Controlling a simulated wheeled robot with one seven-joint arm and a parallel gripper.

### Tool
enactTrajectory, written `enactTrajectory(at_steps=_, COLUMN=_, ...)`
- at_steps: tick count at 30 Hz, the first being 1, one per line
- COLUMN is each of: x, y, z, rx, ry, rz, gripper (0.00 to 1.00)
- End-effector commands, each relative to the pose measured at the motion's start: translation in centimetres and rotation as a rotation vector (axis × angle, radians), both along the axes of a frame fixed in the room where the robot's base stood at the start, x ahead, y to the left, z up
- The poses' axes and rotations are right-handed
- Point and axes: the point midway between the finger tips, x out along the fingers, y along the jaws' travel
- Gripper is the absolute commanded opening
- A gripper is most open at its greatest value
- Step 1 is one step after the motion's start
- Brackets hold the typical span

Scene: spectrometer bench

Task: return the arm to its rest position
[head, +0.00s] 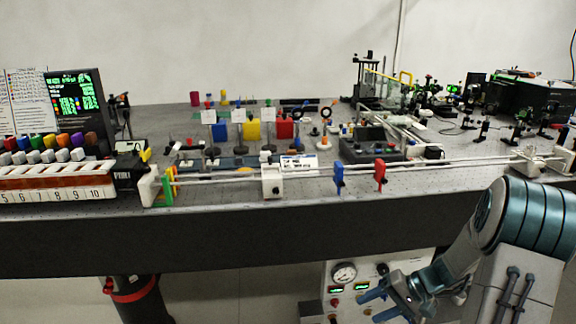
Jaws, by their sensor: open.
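My gripper (385,301) shows at the lower right in the head view, below the front edge of the bench (250,235). Its fingers point left and are apart, with nothing seen between them. My blue-grey arm comes in from the right edge and bends down to the gripper. The gripper appears in front of a white cabinet (395,262) with a gauge (344,273); the gap between them cannot be told.
The bench top carries a rail with a blue holder (339,178), a red holder (380,175) and a white carriage (272,182). A numbered rack (60,182) and a screen (77,100) stand at left. Optics crowd the back right.

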Motion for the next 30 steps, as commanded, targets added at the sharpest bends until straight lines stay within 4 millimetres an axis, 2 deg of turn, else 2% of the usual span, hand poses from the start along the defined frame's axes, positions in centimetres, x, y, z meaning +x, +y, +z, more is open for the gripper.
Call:
enactTrajectory(at_steps=1, x=-0.7, y=1.0, z=3.0, rx=-0.048, ry=0.005, rz=0.034, gripper=0.53)
enactTrajectory(at_steps=12, x=-6.9, y=5.2, z=15.5, rx=-0.401, ry=0.016, rz=0.171, gripper=0.53)
enactTrajectory(at_steps=24, x=-13.8, y=6.9, z=26.9, rx=-0.743, ry=-0.130, rz=0.190, gripper=0.53)
enactTrajectory(at_steps=30, x=-16.3, y=6.9, z=30.4, rx=-0.850, ry=-0.226, rz=0.164, gripper=0.53)
